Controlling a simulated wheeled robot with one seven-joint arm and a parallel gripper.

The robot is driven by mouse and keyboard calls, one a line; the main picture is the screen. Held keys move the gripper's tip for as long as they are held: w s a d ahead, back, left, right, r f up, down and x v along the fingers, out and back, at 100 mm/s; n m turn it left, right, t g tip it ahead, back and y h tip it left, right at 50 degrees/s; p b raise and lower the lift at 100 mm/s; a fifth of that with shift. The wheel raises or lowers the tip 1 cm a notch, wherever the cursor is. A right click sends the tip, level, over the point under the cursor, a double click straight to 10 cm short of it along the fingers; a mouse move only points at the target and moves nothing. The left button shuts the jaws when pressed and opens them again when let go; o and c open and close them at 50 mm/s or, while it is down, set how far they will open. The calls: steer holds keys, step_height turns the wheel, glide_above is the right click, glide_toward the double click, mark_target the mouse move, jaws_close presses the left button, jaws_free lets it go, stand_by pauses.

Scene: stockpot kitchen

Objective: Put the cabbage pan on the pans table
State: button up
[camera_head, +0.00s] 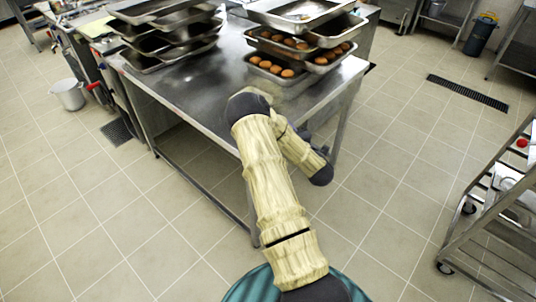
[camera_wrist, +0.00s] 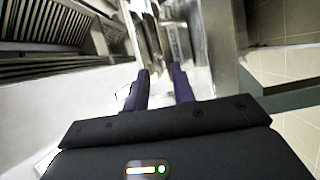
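A steel table (camera_head: 190,106) bearing stacked pans stands in the upper middle of the head view; it looks like the pans table. I cannot make out cabbage in any pan in either view. My gripper (camera_wrist: 162,72) shows in the wrist view with its two dark fingers apart and nothing clearly held between them. Grey metal shapes lie beyond the fingertips, too blurred to name. In the head view my arm reaches over the table's near edge, and the gripper itself is hidden.
A stack of mostly empty pans (camera_head: 165,47) stands at the table's back left. Pans with brown round food (camera_head: 272,67) are stacked at its right. A wheeled steel rack (camera_head: 490,215) stands at the right, a bucket (camera_head: 69,95) at the left. Tiled floor between is clear.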

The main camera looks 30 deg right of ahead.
steer(key=s+a+r+m+g+h, duration=0.1)
steer(key=s+a+r+m+g, duration=0.15)
steer(key=a+m+g, duration=0.35)
steer(key=s+a+r+m+g+h, duration=0.1)
steer(key=s+a+r+m+g, duration=0.2)
steer(key=a+m, duration=0.5)
steer(key=s+a+r+m+g+y, duration=0.2)
steer(key=s+a+g, duration=0.4)
steer(key=s+a, duration=0.6)
steer(key=s+y, duration=0.1)
steer(key=s, duration=0.3)
steer(key=shift+s+a+r+m+g, duration=0.2)
steer(key=shift+r+m+g, duration=0.1)
steer(key=shift+r+m, duration=0.1)
steer(key=shift+w, duration=0.1)
steer(key=shift+d, duration=0.1)
